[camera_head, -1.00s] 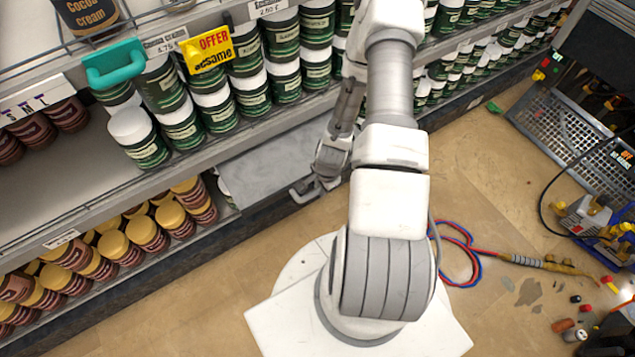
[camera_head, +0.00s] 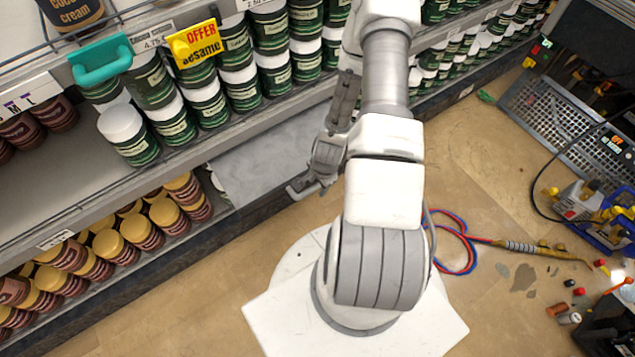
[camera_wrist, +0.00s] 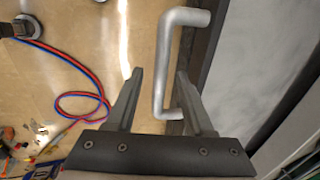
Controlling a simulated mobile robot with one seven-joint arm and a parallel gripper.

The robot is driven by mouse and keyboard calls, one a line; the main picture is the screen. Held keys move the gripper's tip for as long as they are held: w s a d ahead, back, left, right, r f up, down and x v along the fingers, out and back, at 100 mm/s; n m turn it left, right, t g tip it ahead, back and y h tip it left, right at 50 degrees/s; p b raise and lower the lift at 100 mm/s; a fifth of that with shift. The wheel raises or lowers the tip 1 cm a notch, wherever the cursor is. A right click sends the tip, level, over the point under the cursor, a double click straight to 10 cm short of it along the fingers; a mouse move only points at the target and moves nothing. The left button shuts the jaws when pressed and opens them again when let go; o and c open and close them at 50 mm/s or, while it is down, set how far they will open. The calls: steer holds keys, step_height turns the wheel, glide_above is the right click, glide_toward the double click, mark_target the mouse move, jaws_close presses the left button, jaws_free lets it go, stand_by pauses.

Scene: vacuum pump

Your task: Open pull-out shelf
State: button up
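The pull-out shelf (camera_head: 272,155) is a grey marbled panel set low in the shelving, left of my arm. Its silver bar handle (camera_wrist: 166,45) shows clearly in the wrist view, beside the dark shelf edge. My gripper (camera_wrist: 160,74) is open, with one finger on each side of the handle. The handle's lower bend lies between the fingers, with a visible gap to the left finger. In the head view my gripper (camera_head: 308,180) is at the shelf's front edge and covers much of the handle. The shelf's right part is hidden behind my arm.
Green-labelled jars (camera_head: 208,100) stand on the shelf above, and gold-lidded jars (camera_head: 120,243) fill the lower one. Red and blue hoses (camera_head: 462,240) lie on the floor at right.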

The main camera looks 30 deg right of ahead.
steer(key=shift+r, duration=0.1)
steer(key=s+r+p, duration=0.3)
steer(key=r+p, duration=0.2)
steer(key=r, duration=1.2)
steer(key=shift+s, duration=0.15)
steer(key=w+a+r+n+t+p, duration=0.15)
steer(key=r+n, duration=0.25)
steer(key=r, duration=0.5)
steer(key=w+a+r+n+p, duration=0.2)
steer(key=w+r+n+p, duration=0.1)
steer(key=r, duration=0.7)
steer(key=w+a+r+n+p, duration=0.2)
steer(key=r+n, duration=0.2)
steer(key=r, duration=0.5)
steer(key=s+a+r+n+p, duration=0.1)
steer(key=s+a+r+n, duration=0.1)
steer(key=s+r, duration=0.2)
steer(key=s+a+r+n+t+p, duration=0.1)
steer(key=s+a+r+n+p, duration=0.1)
steer(key=r, duration=0.7)
steer(key=s+a+r+n+t+p, duration=0.1)
steer(key=s+a+r+n+p, duration=0.1)
steer(key=s+r, duration=0.4)
steer(key=shift+a+r+n, duration=0.3)
steer(key=shift+a+r, duration=0.35)
steer(key=shift+r, duration=0.15)
